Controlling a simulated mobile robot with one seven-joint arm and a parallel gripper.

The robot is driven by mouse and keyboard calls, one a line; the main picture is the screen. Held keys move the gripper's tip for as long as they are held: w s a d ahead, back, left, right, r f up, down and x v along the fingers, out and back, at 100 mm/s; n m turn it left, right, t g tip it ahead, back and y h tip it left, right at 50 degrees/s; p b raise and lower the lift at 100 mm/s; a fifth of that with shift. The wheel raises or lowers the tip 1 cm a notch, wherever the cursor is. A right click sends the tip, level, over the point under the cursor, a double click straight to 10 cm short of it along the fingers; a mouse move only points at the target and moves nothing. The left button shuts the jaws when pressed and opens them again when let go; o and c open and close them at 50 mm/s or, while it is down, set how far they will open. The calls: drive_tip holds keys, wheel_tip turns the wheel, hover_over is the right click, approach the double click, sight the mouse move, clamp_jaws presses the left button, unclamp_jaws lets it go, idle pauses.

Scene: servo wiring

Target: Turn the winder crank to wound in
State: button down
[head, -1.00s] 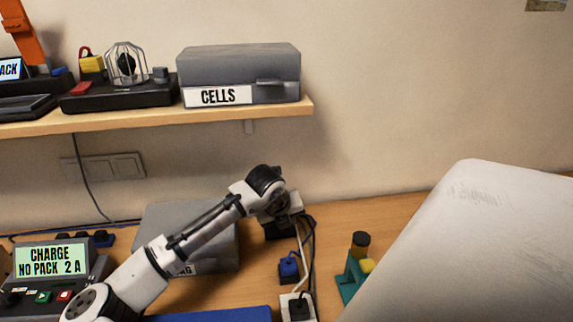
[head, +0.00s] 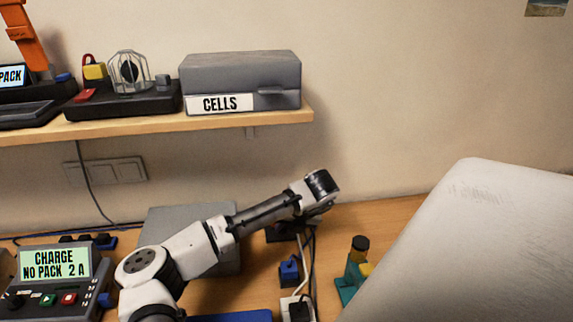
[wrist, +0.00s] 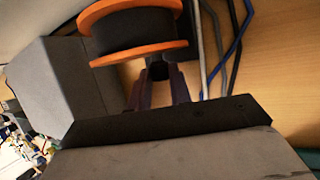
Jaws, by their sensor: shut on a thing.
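The winder shows in the wrist view as a spool with orange flanges (wrist: 140,50) and a dark winding between them. My gripper (wrist: 158,76) is just below the spool's lower flange in that view. Its two fingers are shut on a small dark knob (wrist: 157,69), which looks like the crank handle. The crank arm itself is hidden, so I cannot tell its angle. In the head view my arm and wrist cover most of the winder, and the fingers are not clear.
Grey, black and blue cables (wrist: 232,45) run close beside the spool. A grey case (head: 190,220) lies behind my arm. A blue plug (head: 289,270) and a white power strip (head: 298,307) are in front. A teal stand (head: 347,287) is to the right.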

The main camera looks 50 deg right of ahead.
drive_tip(key=m+t+y, duration=0.1)
drive_tip(key=t+y, duration=0.2)
drive_tip(key=t, duration=0.1)
drive_tip(key=shift+w+a+y, duration=0.1)
drive_tip(key=shift+w+y, duration=0.05)
drive_tip(key=shift+y, duration=0.25)
drive_tip(key=shift+w+a+m+t+y, duration=0.1)
drive_tip(key=shift+m+t+y, duration=0.2)
drive_tip(key=shift+t+y, duration=0.4)
drive_tip(key=shift+w+a+m+t+y, duration=0.1)
drive_tip(key=shift+m+t+y, duration=0.2)
drive_tip(key=shift+t+y, duration=0.35)
drive_tip(key=shift+f, duration=0.1)
drive_tip(key=c, duration=1.3)
unclamp_jaws()
drive_tip(key=shift+s, duration=0.1)
drive_tip(key=b+v, duration=0.2)
drive_tip(key=v, duration=1.1)
drive_tip(key=shift+s+b, duration=0.35)
drive_tip(key=shift+b, duration=0.05)
